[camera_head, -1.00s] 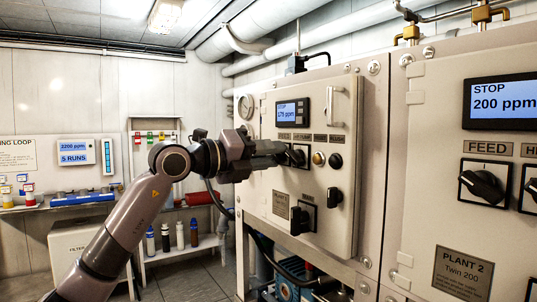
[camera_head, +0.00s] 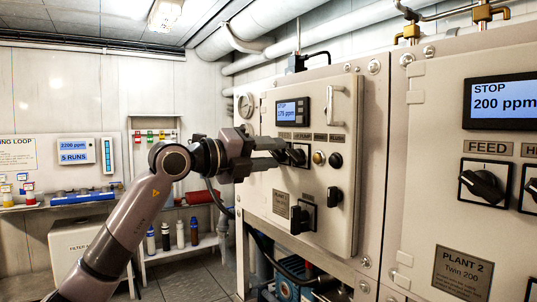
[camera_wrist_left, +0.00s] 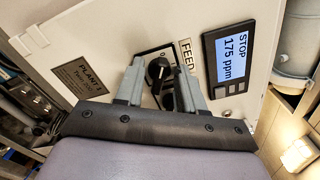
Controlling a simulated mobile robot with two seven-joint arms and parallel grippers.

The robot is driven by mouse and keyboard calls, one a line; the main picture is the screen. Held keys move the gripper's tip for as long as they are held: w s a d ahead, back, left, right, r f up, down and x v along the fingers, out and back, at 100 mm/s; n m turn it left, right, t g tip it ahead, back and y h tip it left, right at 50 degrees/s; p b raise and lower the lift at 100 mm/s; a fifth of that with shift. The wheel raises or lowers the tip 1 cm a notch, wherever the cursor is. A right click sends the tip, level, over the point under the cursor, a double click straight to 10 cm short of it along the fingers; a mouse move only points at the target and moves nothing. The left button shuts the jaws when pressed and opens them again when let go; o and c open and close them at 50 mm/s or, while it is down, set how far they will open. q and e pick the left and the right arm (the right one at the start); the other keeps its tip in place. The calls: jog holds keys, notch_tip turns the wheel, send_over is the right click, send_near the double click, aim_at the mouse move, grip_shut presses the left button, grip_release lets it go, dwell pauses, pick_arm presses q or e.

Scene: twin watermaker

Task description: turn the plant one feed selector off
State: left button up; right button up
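The plant one feed selector (camera_wrist_left: 158,70) is a black rotary knob on a dark-bordered plate beside the FEED label (camera_wrist_left: 186,54). It also shows in the head view (camera_head: 297,155), partly hidden behind my gripper. My left gripper (camera_head: 280,153) is in front of it on the plant one panel (camera_head: 330,225). In the left wrist view its two grey fingers (camera_wrist_left: 163,75) are apart, with the knob showing between their tips. I cannot tell whether either finger touches it. The plant one display (camera_wrist_left: 229,59) reads STOP, 175 ppm. My right gripper is not in view.
Other knobs (camera_head: 334,197) and a handle (camera_head: 337,105) stick out of the plant one panel. The plant two panel (camera_head: 440,190) is at the right, with its own feed knob (camera_head: 482,186). A shelf with bottles (camera_head: 180,235) stands behind my arm.

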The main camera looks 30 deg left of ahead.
pick_arm(q)
jog(key=b+v, duration=0.2)
jog(key=v, duration=0.5)
dwell(0.6)
jog(key=shift+s, duration=0.1)
